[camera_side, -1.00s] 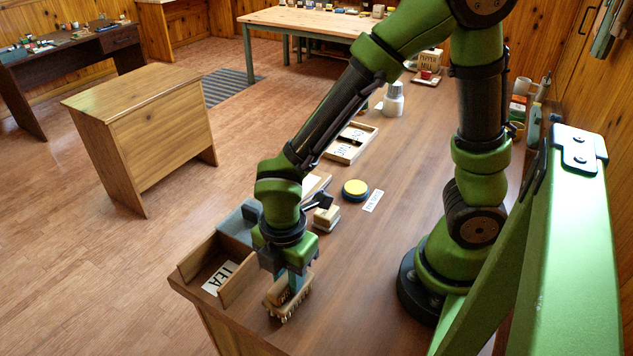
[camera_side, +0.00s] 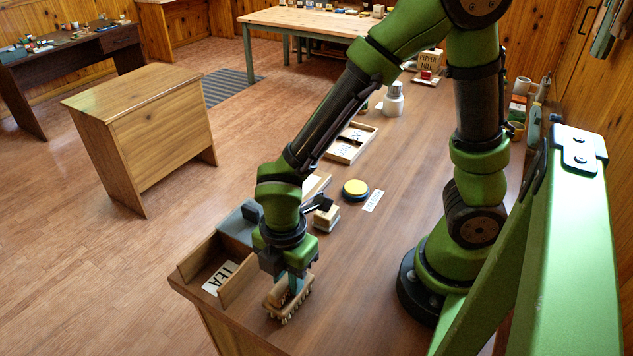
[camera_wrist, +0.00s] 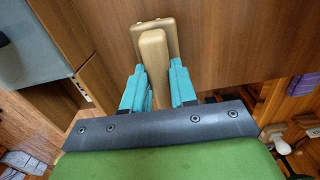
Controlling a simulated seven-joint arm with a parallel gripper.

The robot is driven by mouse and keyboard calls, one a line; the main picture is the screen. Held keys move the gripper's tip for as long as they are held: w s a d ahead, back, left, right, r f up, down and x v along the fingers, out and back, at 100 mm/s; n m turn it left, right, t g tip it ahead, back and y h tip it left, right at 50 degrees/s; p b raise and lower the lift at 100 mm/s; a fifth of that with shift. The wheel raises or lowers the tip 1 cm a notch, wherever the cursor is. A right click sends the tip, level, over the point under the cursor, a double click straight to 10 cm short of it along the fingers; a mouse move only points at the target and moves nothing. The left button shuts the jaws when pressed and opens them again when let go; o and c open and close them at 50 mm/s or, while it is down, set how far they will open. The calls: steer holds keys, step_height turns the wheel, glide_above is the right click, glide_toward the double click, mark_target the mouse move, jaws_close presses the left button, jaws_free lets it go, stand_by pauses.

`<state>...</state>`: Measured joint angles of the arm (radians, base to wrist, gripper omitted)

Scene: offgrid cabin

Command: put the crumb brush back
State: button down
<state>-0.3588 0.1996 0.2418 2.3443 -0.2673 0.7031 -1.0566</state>
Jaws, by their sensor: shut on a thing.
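The crumb brush (camera_side: 280,301) is a light wooden block with bristles along its edge. It is at the near end of the wooden table in the side view. My gripper (camera_side: 296,283) points down and is shut on it. In the wrist view the brush's wooden body (camera_wrist: 153,58) shows between my teal fingers (camera_wrist: 158,88). I cannot tell whether the bristles touch the table.
A small wooden block (camera_side: 326,218), a yellow-topped round button (camera_side: 355,188) and a divided tray (camera_side: 351,143) lie farther back. The table right of the brush is clear.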

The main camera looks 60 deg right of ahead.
steer(key=c, duration=0.8)
jaws_free()
steer(key=shift+f, duration=0.1)
step_height(320, 180, up, 17)
steer(key=d+r+m+t+y, duration=0.1)
steer(key=d+m+t, duration=0.2)
steer(key=d+m, duration=0.3)
steer(key=d+r+m+t+y, duration=0.1)
steer(key=d+m+t, duration=0.3)
steer(key=m, duration=1.1)
steer(key=d+r, duration=0.1)
steer(key=d, duration=0.1)
steer(key=shift+d+m, duration=0.3)
steer(key=shift+m, duration=0.1)
